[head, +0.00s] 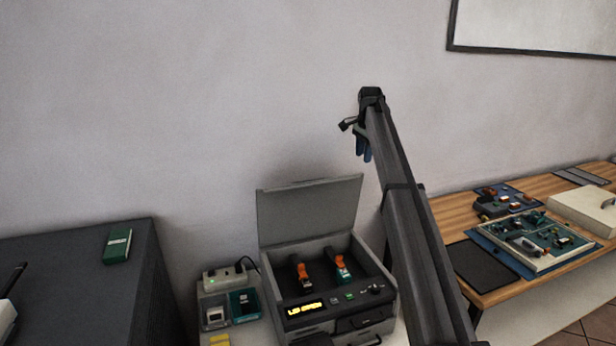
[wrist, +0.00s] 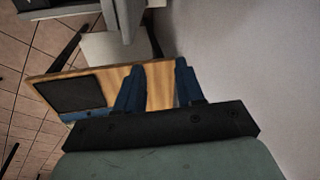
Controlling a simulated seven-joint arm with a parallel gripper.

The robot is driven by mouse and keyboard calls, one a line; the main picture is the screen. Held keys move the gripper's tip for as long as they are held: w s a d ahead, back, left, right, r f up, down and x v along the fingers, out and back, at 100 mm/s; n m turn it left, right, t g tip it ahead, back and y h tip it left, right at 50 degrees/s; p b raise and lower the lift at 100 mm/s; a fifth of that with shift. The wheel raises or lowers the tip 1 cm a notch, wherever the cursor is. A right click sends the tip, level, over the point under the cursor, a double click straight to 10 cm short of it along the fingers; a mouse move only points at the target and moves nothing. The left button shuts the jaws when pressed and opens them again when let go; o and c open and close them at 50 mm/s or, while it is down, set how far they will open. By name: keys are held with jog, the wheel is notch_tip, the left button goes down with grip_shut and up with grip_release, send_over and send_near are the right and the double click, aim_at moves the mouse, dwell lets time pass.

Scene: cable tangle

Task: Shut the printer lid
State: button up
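The printer (head: 330,295) is a grey box in the lower middle of the head view. Its lid (head: 308,212) stands open, raised upright at the back near the wall. Two orange-and-dark items (head: 302,274) (head: 338,264) sit inside the open bay. The front panel has a lit yellow display (head: 305,308), a green button and a dark knob. My gripper (head: 363,153) is high up, above and to the right of the lid, in front of the wall. In the wrist view its two blue fingers (wrist: 160,88) are apart with nothing between them. It touches nothing.
A small tray with compartments (head: 230,300) stands left of the printer. A dark cabinet (head: 70,270) with a green box (head: 117,245) is farther left. A wooden table (head: 500,285) with circuit boards is at right. My arm passes just right of the printer.

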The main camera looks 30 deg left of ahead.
jog(key=s+a+r+m+g+h, duration=0.1)
jog(key=s+a+r, duration=0.3)
jog(key=s+a, duration=0.3)
jog(key=s+a+r+m+g, duration=0.1)
jog(key=s+a+r, duration=0.2)
jog(key=s+a, duration=0.45)
jog(key=f, duration=0.4)
jog(key=w+f, duration=0.1)
jog(key=f, duration=0.4)
jog(key=a+f, duration=0.1)
jog(key=f, duration=0.3)
jog(key=shift+w+f, duration=0.25)
jog(key=shift+f, duration=0.1)
grip_shut()
